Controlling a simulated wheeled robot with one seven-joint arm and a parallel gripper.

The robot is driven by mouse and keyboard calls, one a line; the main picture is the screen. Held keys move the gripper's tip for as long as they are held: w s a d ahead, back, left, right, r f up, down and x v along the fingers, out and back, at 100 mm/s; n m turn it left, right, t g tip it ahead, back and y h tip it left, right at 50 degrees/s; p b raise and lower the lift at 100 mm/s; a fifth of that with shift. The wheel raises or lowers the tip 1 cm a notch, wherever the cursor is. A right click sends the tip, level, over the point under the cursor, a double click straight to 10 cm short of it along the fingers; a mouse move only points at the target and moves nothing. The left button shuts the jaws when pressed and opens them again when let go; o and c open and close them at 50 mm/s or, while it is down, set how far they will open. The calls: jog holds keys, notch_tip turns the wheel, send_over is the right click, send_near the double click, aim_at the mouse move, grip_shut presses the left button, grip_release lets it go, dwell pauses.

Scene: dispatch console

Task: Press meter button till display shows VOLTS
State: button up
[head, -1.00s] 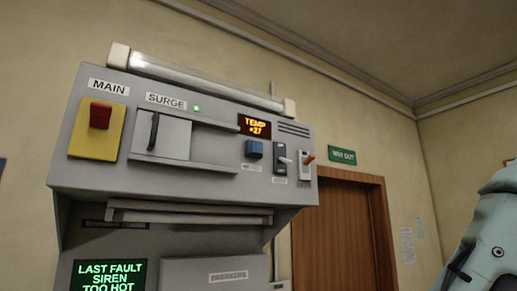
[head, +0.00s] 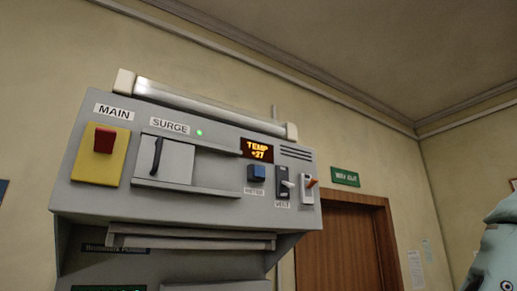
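The meter display (head: 257,150) on the upper right of the console face reads TEMP +27 in orange. The blue meter button (head: 256,173) sits just below it, with a small label under it that seems to read METER. My arm shows only as a pale teal part at the right edge of the head view. My gripper is out of view, so I cannot see whether it is open or shut. Nothing touches the button.
Left of the button are a sliding SURGE cover (head: 165,158) with a black handle and a red MAIN switch (head: 104,140) on a yellow plate. Close on its right are two toggle switches, one dark (head: 284,183) and one white (head: 307,188). A wooden door (head: 337,245) stands behind.

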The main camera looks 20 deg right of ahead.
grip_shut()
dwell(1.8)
